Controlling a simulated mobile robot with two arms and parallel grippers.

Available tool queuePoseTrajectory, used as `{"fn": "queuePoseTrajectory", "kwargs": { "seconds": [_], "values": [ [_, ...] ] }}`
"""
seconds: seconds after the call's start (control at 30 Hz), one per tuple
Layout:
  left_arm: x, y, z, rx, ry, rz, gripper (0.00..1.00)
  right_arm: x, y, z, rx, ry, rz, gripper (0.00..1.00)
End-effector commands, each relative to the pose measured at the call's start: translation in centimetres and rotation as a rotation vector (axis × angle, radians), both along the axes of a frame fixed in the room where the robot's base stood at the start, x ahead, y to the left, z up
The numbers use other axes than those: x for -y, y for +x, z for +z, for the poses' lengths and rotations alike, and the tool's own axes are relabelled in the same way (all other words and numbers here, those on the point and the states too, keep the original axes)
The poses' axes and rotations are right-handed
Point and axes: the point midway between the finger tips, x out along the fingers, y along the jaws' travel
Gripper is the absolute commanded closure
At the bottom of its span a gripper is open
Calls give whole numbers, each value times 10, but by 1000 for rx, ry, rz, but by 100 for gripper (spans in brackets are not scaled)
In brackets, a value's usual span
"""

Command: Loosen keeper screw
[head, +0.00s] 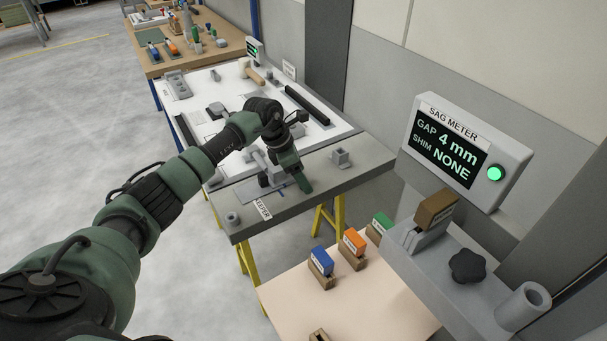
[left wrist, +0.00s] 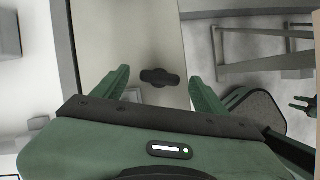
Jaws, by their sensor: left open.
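My left gripper (head: 303,190) is at the near edge of the grey bench top, beside the KEEPER label (head: 262,210). In the left wrist view my left gripper (left wrist: 160,82) is open, its green fingers apart. A black lobed knob, which looks like the keeper screw (left wrist: 160,77), shows between the fingers against a pale grey surface. Neither finger visibly touches it, and its distance from the fingertips is unclear. In the head view I cannot make out this knob near the gripper. A small forked dark green shape at the wrist view's right edge may be my right gripper (left wrist: 303,105).
The grey bench top (head: 350,175) stands on yellow legs beside a white panel (head: 200,125). A sag meter (head: 460,150) reads gap 4 mm, shim none. Below it is a ledge with another black knob (head: 467,266). Coloured blocks, including a blue one (head: 321,261), stand on a low table.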

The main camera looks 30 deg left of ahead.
Motion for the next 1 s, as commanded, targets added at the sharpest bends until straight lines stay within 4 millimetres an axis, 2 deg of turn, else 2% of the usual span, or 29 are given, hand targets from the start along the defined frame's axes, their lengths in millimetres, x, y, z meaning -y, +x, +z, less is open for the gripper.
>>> {"fn": "queuePoseTrajectory", "kwargs": {
  "seconds": [0.2, 0.37, 0.4, 0.6, 0.63, 0.77, 1.0],
  "values": [
    [3, 2, -10, 1, -1, 0, 27, 7, 23, 3, 31, -7, -1, 64],
    [3, 2, -11, 1, -1, 0, 27, 10, 25, 3, 36, -10, -4, 64],
    [3, 2, -11, 1, -1, 0, 30, 11, 25, 3, 35, -11, -4, 64],
    [3, 3, -10, 1, -1, 0, 86, 13, 20, 3, 29, -14, -3, 64],
    [3, 3, -10, 1, -1, 0, 90, 13, 19, 3, 28, -14, -3, 64],
    [2, 2, -10, 0, 1, 21, 90, 13, 16, 3, 23, -14, -3, 64],
    [3, 2, -10, 2, 2, 156, 90, 12, 15, 2, 21, -14, -2, 64]
  ]
}}
